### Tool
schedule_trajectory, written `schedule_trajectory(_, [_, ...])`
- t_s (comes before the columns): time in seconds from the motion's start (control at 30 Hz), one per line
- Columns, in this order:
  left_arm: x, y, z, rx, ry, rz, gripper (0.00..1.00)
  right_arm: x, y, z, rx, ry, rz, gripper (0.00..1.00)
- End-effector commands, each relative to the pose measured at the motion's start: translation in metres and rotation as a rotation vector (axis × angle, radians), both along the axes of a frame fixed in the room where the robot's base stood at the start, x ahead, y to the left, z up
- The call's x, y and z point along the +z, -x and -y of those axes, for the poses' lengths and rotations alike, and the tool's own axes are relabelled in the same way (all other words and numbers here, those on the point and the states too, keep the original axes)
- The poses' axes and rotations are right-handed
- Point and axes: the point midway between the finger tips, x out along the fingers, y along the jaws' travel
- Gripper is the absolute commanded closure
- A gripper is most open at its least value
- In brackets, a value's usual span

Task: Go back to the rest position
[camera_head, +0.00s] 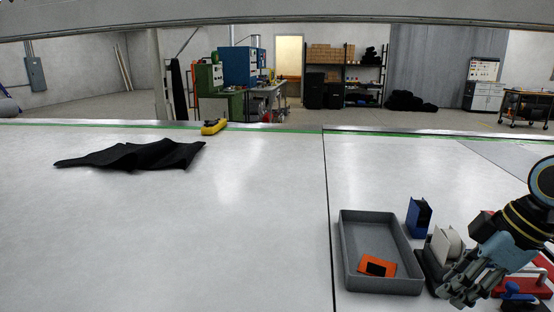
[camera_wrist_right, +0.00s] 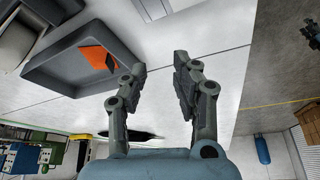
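My right gripper (camera_head: 463,288) is at the lower right in the head view, over the table next to the grey tray. In the right wrist view its two fingers (camera_wrist_right: 159,74) stand apart with nothing between them. The grey tray (camera_head: 347,268) holds an orange and black item (camera_head: 377,266); both also show in the wrist view, the tray (camera_wrist_right: 58,80) and the orange item (camera_wrist_right: 97,55). My left gripper and arm are not in the head view.
Right of the tray are a blue holder (camera_head: 418,217), a tape dispenser (camera_head: 446,245) and a red item (camera_head: 535,283), partly hidden by my right arm. A black cloth (camera_head: 135,156) and a yellow tool (camera_head: 213,127) lie at the far left.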

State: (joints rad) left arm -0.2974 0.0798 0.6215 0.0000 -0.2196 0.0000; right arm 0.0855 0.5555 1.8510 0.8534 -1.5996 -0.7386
Motion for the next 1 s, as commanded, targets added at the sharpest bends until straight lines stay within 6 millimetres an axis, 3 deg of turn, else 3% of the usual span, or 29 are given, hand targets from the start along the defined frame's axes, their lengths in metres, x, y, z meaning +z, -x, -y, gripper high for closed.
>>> schedule_trajectory(0.07, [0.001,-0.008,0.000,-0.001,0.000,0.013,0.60,-0.007,0.009,-0.007,-0.021,0.005,-0.009,0.71])
schedule_trajectory(0.37, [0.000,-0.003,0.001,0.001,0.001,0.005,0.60,-0.031,0.047,-0.030,-0.147,0.039,-0.037,0.71])
schedule_trajectory(0.53, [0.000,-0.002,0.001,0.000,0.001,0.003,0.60,-0.042,0.079,-0.046,-0.266,0.060,-0.050,0.71])
schedule_trajectory(0.77, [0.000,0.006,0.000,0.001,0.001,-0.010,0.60,-0.045,0.124,-0.060,-0.468,0.084,-0.051,0.71])
schedule_trajectory(1.0, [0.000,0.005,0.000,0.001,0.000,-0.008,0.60,-0.035,0.170,-0.063,-0.706,0.103,-0.041,0.71])
